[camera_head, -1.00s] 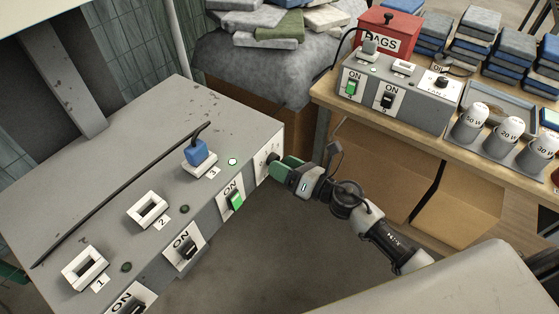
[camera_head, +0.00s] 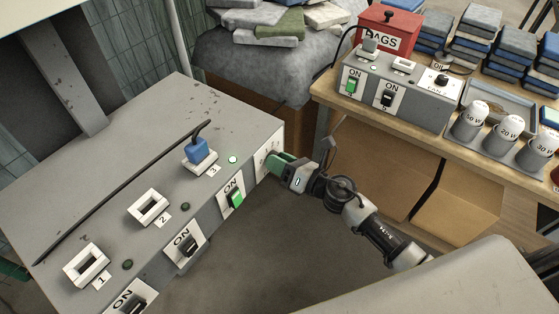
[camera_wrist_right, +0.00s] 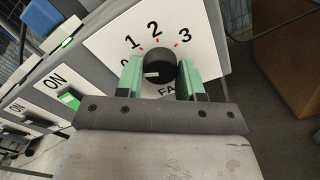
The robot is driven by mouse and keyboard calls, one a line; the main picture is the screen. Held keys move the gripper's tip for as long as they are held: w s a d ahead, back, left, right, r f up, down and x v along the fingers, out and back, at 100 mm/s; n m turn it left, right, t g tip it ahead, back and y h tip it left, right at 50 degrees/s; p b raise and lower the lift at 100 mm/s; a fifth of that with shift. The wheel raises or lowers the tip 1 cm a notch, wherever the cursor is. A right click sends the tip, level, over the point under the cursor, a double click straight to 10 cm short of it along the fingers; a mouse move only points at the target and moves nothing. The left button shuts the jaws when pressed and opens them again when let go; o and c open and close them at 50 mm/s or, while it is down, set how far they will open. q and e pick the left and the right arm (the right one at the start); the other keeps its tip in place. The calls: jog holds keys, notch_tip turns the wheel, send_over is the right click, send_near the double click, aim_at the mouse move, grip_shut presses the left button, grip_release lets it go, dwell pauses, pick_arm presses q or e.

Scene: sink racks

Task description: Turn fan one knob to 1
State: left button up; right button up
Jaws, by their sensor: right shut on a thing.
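The fan knob (camera_wrist_right: 160,68) is a round black knob on a white dial plate (camera_wrist_right: 112,42) marked 0, 1, 2, 3. Its white pointer mark is on its left side, facing left and low near the 0 end. My right gripper (camera_wrist_right: 162,80) has its green fingers on both sides of the knob, shut on it. In the head view my right gripper (camera_head: 274,165) reaches the end face of the large grey box (camera_head: 110,165), where its fingers hide the knob. My left gripper is not in view.
The box carries rocker switches, the green one (camera_head: 236,199) lit, and a blue plug (camera_head: 199,151) in socket 3. A smaller control box (camera_head: 425,100) with another black knob (camera_head: 441,82) stands on the wooden table at right. Cardboard boxes (camera_head: 380,165) stand below.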

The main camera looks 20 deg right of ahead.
jog(key=shift+r+m+p, duration=0.1)
jog(key=shift+m+p, duration=2.1)
jog(key=shift+m, duration=2.1)
jog(key=o, duration=0.9)
jog(key=shift+s, duration=0.15)
